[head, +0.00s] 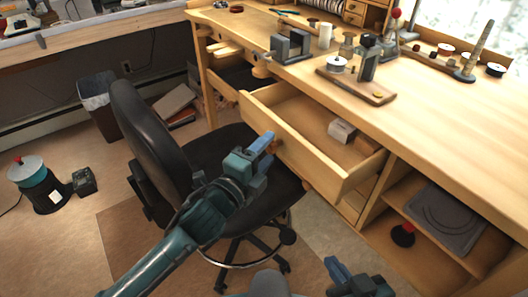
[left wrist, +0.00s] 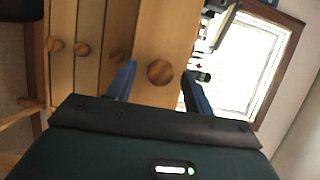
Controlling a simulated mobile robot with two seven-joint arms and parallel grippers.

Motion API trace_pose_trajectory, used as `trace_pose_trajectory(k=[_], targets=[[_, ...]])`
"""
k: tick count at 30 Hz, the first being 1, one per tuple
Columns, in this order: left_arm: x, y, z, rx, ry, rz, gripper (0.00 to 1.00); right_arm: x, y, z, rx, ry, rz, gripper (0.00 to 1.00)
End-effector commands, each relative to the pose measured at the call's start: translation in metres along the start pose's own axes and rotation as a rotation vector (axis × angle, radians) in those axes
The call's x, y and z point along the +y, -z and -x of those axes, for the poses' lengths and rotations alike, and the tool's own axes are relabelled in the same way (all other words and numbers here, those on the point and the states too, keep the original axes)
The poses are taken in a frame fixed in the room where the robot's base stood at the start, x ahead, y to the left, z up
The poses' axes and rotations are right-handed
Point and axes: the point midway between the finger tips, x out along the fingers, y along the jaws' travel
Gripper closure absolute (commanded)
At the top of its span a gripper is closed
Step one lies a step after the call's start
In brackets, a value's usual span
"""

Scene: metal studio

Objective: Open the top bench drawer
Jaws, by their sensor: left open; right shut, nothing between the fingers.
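The top bench drawer (head: 312,158) stands pulled out from the wooden bench, its inside showing in the head view. My left gripper (head: 266,143) is at the left part of the drawer's front panel. In the left wrist view the open fingers (left wrist: 157,88) lie either side of a round brown wooden knob (left wrist: 160,72) on the drawer front; I cannot tell whether they touch it. In the head view the gripper hides the knob. My right gripper (head: 338,270) is low at the bottom edge of the head view, shut and empty, away from the drawer.
A white box (head: 342,131) and a wooden block lie in the drawer. A black office chair (head: 150,125) stands close beside my left arm, below the drawer. Tools stand on the bench top (head: 440,110). An open shelf (head: 460,240) is at right. More knobs (left wrist: 82,49) show in the left wrist view.

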Motion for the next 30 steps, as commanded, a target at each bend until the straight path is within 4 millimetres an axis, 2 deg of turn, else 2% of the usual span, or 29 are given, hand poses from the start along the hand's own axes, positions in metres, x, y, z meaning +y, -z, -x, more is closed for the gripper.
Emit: trace_pose_trajectory(k=[2,20,26,30], targets=[[0.000,0.000,0.000,0.000,0.000,0.000,0.50,0.000,0.000,0.000,0.000,0.000,0.000,1.00],[0.000,0.000,0.001,0.000,0.000,0.001,0.99,0.000,0.000,0.000,0.001,0.000,-0.001,1.00],[0.000,-0.001,0.001,-0.001,-0.001,0.001,1.00,0.000,0.001,0.001,0.000,0.000,-0.001,1.00],[0.000,-0.009,0.018,-0.004,-0.004,0.002,1.00,-0.002,0.005,0.003,-0.007,0.001,-0.005,1.00]])
